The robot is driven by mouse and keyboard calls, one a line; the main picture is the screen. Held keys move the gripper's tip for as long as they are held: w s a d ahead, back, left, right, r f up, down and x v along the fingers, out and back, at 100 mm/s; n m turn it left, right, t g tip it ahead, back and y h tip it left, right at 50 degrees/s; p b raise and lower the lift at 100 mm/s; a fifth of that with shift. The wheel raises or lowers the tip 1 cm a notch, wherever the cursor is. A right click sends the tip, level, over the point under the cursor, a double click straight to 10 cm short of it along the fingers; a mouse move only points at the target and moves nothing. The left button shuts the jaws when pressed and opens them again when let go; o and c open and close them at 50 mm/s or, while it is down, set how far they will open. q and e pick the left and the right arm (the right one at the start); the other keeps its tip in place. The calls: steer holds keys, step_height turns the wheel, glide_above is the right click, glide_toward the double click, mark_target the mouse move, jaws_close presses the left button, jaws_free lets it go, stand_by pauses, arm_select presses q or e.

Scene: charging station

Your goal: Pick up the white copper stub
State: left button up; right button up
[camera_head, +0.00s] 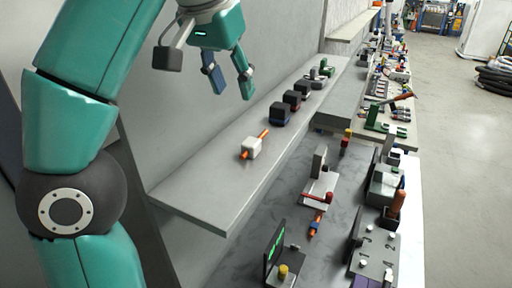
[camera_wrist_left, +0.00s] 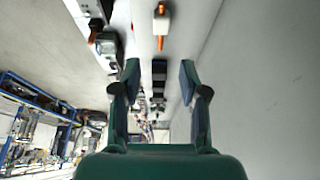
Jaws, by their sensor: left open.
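The white copper stub (camera_head: 251,148) is a small white block with an orange copper rod through it, lying on the grey shelf (camera_head: 200,193) near its front end. It also shows at the top of the left wrist view (camera_wrist_left: 161,22), beyond the fingertips. My left gripper (camera_head: 229,84) is open and empty, held above the shelf, up and to the left of the stub in the head view and apart from it. Its two fingers (camera_wrist_left: 158,78) stand spread in the wrist view. My right gripper is in neither view.
Several dark blocks (camera_head: 280,113) stand in a row along the shelf behind the stub, with green pieces (camera_head: 327,68) farther back. A wall (camera_head: 290,50) borders the shelf on the left. A lower workbench (camera_head: 250,262) on the right holds many parts and devices.

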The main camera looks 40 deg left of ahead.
arm_select(q)
steer(key=shift+o, duration=1.2)
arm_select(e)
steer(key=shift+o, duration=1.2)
arm_select(q)
steer(key=b, duration=0.7)
glide_toward(251, 141)
steer(key=x, duration=0.4)
steer(key=shift+s+f, duration=0.3)
steer(key=shift+w+b+x, duration=0.2)
steer(key=shift+b+x, duration=0.15)
steer(key=shift+x, duration=1.15)
steer(key=shift+w+b+x, duration=0.15)
steer(key=shift+b+x, duration=0.15)
steer(key=shift+x, duration=1.2)
steer(key=shift+r, duration=0.2)
jaws_close()
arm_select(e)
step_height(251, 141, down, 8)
